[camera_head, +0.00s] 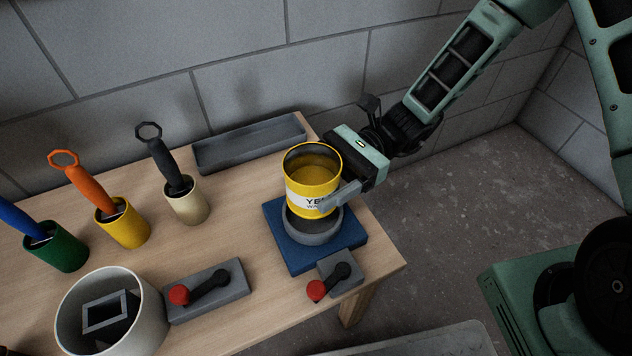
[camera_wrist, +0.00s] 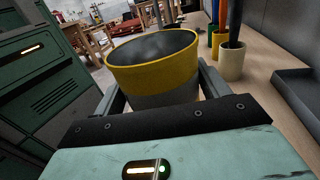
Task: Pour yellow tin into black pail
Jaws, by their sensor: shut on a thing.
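The yellow tin (camera_head: 302,185) is upright, with a white lettered label and yellow contents in its open top. My gripper (camera_head: 325,194) is shut on its side from the right. The tin is over a round grey ring (camera_head: 313,236) on a blue base (camera_head: 278,243). I cannot tell whether it touches the ring. In the wrist view the tin (camera_wrist: 155,80) sits between my fingers (camera_wrist: 160,95), its inside dark. I can make out no black pail. A large pale bucket (camera_head: 149,318) stands at the lower left, with a dark inside and a grey square frame in it.
Green (camera_head: 62,255), yellow (camera_head: 128,234) and cream (camera_head: 187,207) cups hold handled tools at the left. A grey tray (camera_head: 245,146) lies along the wall. Two grey blocks with red-knobbed levers (camera_head: 205,289) (camera_head: 343,276) are near the front edge. Bare wood lies mid-table.

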